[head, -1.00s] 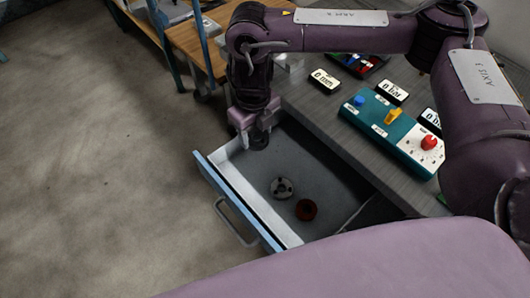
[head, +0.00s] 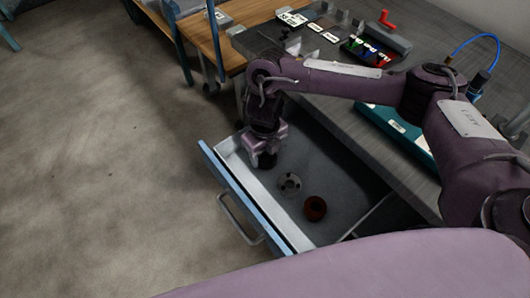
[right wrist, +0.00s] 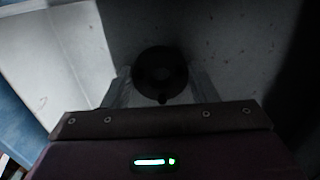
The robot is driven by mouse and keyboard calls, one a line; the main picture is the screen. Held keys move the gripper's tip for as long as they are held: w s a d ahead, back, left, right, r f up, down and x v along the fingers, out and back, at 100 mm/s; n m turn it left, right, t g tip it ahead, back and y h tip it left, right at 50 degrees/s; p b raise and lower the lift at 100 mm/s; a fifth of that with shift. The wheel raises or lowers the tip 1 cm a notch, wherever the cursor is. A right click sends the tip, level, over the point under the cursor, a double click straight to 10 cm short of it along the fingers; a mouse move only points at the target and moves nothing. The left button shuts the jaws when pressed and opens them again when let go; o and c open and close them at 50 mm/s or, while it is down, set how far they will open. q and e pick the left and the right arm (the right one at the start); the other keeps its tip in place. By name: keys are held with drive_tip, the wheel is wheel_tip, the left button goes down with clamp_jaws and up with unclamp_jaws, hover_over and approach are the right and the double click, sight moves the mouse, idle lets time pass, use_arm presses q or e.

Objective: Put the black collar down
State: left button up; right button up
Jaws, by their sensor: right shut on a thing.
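My right gripper (head: 263,154) reaches down into the open drawer (head: 233,168). It is shut on the black collar (head: 265,163), a small dark ring, near the drawer's far left corner. In the right wrist view the collar (right wrist: 160,70) sits between the two fingertips, dark and round, with a small knob at its lower edge. The drawer floor shows below it; I cannot tell whether the collar touches it. My left gripper is out of view.
A grey flanged ring (head: 290,184) and a red-brown ring (head: 315,208) lie on the drawer floor right of the gripper. A divider (head: 366,217) crosses the drawer at right. The workbench (head: 345,118) overhangs behind. Free floor shows around the two rings.

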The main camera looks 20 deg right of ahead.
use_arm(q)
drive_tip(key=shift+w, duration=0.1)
use_arm(e)
drive_tip(key=o, duration=1.2)
drive_tip(key=shift+f, duration=0.1)
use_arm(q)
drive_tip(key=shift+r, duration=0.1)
use_arm(e)
drive_tip(key=shift+r, duration=0.3)
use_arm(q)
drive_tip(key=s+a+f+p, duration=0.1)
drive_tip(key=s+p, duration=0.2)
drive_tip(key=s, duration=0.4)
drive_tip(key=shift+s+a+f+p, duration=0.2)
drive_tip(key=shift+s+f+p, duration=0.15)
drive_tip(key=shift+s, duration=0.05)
use_arm(e)
wheel_tip(320, 180, up, 12)
drive_tip(key=shift+f, duration=0.15)
